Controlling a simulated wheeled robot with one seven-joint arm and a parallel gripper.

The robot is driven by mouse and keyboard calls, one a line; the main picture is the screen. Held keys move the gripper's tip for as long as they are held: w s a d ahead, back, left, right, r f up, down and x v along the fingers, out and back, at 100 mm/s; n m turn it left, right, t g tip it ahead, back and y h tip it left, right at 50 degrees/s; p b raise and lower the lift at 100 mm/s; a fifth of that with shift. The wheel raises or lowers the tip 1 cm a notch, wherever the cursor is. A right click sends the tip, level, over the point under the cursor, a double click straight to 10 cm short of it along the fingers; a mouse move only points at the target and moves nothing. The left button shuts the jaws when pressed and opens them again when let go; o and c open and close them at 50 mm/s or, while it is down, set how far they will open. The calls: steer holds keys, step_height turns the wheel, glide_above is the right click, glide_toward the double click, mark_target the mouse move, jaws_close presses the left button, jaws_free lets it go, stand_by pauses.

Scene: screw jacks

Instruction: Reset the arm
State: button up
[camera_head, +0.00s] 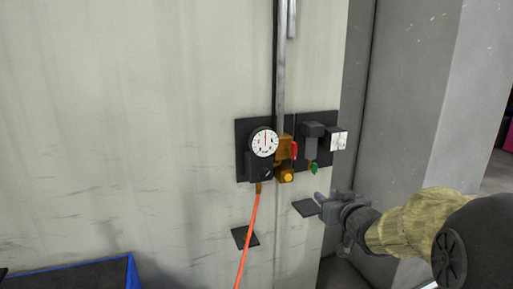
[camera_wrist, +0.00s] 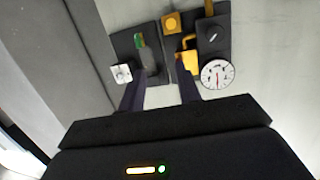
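My gripper (camera_head: 322,203) is at the lower right in the head view, at the end of my arm. In the wrist view its two dark fingers are apart, with nothing between the fingertips (camera_wrist: 161,75). A wall panel with black plates (camera_head: 241,178) stands left of and above my gripper in the head view.
An orange hose (camera_head: 247,235) hangs from below the gauge. A grey vertical pipe (camera_head: 281,80) runs up the wall. A blue-edged container (camera_head: 75,273) is at the lower left. The pale wall at left is bare.

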steer(key=s+a+f+g+h, duration=0.1)
steer(key=s+a+f+g, duration=0.2)
steer(key=s+f+g, duration=0.3)
steer(key=s+a+f+m+g+h, duration=0.1)
steer(key=s+f+g, duration=0.6)
steer(key=s+f, duration=0.7)
steer(key=s+a, duration=0.1)
steer(key=s, duration=0.2)
steer(key=shift+a+f+m, duration=0.3)
steer(key=shift+a+f, duration=0.05)
steer(key=shift+a, duration=0.05)
